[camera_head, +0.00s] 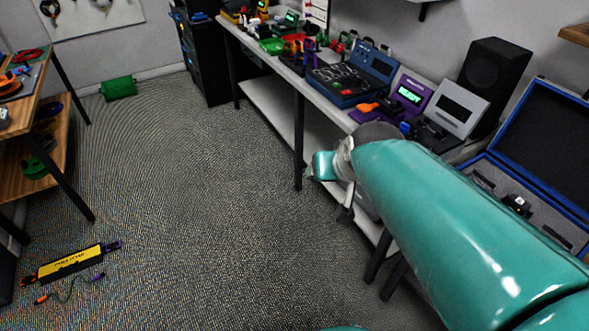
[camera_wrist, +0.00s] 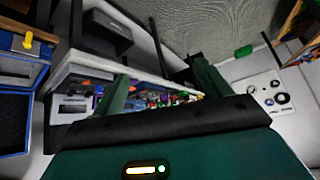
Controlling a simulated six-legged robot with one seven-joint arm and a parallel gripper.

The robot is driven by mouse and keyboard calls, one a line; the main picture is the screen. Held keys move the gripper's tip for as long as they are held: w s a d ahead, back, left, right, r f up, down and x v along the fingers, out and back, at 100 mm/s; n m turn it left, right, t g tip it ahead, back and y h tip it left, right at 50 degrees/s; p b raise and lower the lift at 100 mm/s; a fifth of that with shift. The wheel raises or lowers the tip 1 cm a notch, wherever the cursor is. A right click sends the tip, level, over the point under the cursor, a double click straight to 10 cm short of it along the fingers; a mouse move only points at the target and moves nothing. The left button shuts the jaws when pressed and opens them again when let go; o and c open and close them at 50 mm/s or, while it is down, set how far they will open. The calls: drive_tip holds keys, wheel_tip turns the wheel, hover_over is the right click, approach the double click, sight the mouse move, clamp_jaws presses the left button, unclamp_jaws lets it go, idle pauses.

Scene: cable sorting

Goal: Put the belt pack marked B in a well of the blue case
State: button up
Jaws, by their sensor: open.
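The blue case (camera_head: 478,158) stands open at the right, with its dark-lined lid raised. Its grey insert shows dark wells and a small dark item (camera_head: 517,204); my arm hides part of it. The case also shows at the left edge of the wrist view (camera_wrist: 43,52). I cannot make out a belt pack marked B; no such letter is readable. Small devices with green screens (camera_head: 291,18) stand far along the bench. My gripper (camera_wrist: 158,68) is open, with nothing seen between its fingers, in front of the bench. My arm mostly hides it in the head view.
The long white bench (camera_head: 270,55) carries a blue mixer (camera_head: 345,84), a purple READY unit (camera_head: 408,94), a grey screen unit (camera_head: 459,107) and a black speaker (camera_head: 494,73). A wooden shelf (camera_head: 45,160) stands left.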

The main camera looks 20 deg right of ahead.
drive_tip(key=s+a+r+n+g+y, duration=0.1)
drive_tip(key=s+a+n+g, duration=0.1)
drive_tip(key=s+a, duration=0.5)
drive_tip(key=shift+s+a+n, duration=0.4)
drive_tip(key=shift+s+n, duration=0.1)
drive_tip(key=shift+s, duration=0.15)
drive_tip(key=shift+c, duration=0.3)
drive_tip(key=c, duration=0.7)
drive_tip(key=shift+d, duration=0.15)
drive_tip(key=shift+c, duration=0.6)
